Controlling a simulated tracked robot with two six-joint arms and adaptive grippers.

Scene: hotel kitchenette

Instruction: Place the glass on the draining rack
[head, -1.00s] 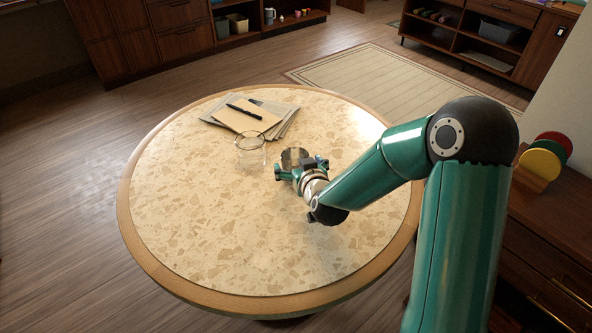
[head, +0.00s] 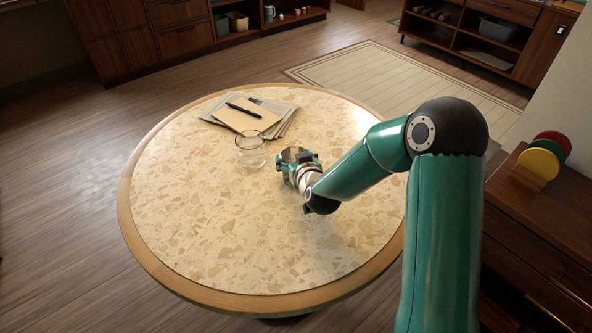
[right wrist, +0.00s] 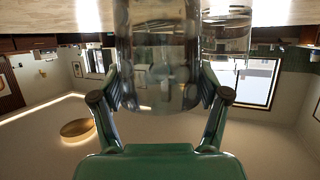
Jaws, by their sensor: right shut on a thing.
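My right gripper (head: 297,163) is low over the round table, its fingers closed around a clear glass (right wrist: 160,45). The right wrist view shows this glass large between the two fingers (right wrist: 161,88), one on each side. In the head view the gripper hides most of it, and I cannot tell whether it touches the table. A second clear glass (head: 251,152) stands upright on the table just left of the gripper; it also shows in the right wrist view (right wrist: 228,35), apart from the held one. No draining rack and no left gripper are in view.
The round table (head: 200,225) has a speckled top and wooden rim. Papers with a notepad (head: 240,117) and a dark pen lie at its back. The table's left and front are clear. A cabinet with coloured discs (head: 541,162) stands at the right.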

